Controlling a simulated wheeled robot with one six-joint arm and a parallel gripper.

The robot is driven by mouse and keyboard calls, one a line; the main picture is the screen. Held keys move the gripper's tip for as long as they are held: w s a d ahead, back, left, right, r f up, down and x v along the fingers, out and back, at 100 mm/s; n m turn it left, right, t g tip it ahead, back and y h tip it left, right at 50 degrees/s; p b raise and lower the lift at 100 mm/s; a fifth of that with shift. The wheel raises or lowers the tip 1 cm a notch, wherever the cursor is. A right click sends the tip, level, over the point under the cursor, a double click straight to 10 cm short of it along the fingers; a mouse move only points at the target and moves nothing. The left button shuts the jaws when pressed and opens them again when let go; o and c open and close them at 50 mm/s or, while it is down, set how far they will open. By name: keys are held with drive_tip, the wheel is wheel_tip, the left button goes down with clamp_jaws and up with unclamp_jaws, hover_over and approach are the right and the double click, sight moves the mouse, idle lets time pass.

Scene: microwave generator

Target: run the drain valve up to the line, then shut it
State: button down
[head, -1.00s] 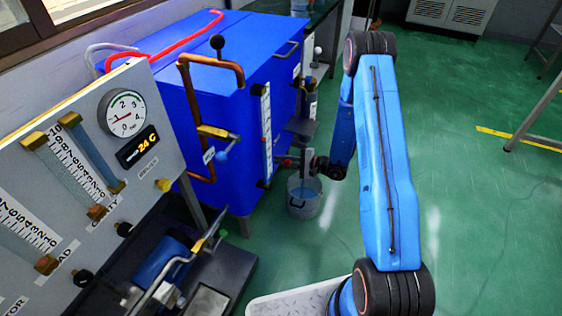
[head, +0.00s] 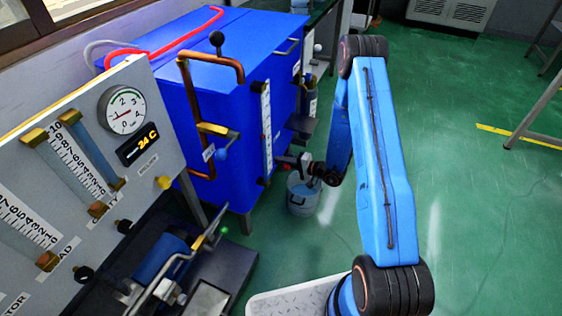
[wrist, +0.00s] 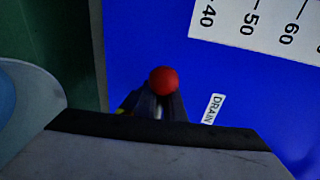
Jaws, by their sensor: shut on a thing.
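The drain valve's red knob (wrist: 163,80) shows in the wrist view between the dark fingertips of my gripper (wrist: 157,105), against the blue tank (wrist: 150,30). My gripper is shut on the valve handle. A DRAIN label (wrist: 213,108) is just right of it. In the head view my gripper (head: 303,161) is at the tank's lower front corner and mostly hides the valve. The bucket (head: 302,205) stands on the floor just below, with blue liquid inside. I cannot make out a line on the bucket.
A white level scale (head: 266,125) runs up the tank's front. The gauge panel (head: 75,110) and a dark bench (head: 225,275) fill the left. Green floor (head: 470,220) is open on the right.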

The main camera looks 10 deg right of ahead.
drive_tip(key=shift+s+a+f, duration=0.2)
drive_tip(key=shift+s+a, duration=0.2)
drive_tip(key=shift+s, duration=0.05)
drive_tip(key=c, duration=1.9)
unclamp_jaws()
drive_tip(key=shift+o, duration=0.2)
drive_tip(key=shift+a, duration=0.1)
drive_tip(key=shift+w+d+r, duration=0.1)
drive_tip(key=shift+w+d, duration=0.05)
drive_tip(key=shift+d, duration=0.05)
drive_tip(key=shift+d, duration=0.1)
drive_tip(key=v, duration=1.7)
drive_tip(key=shift+r, duration=0.1)
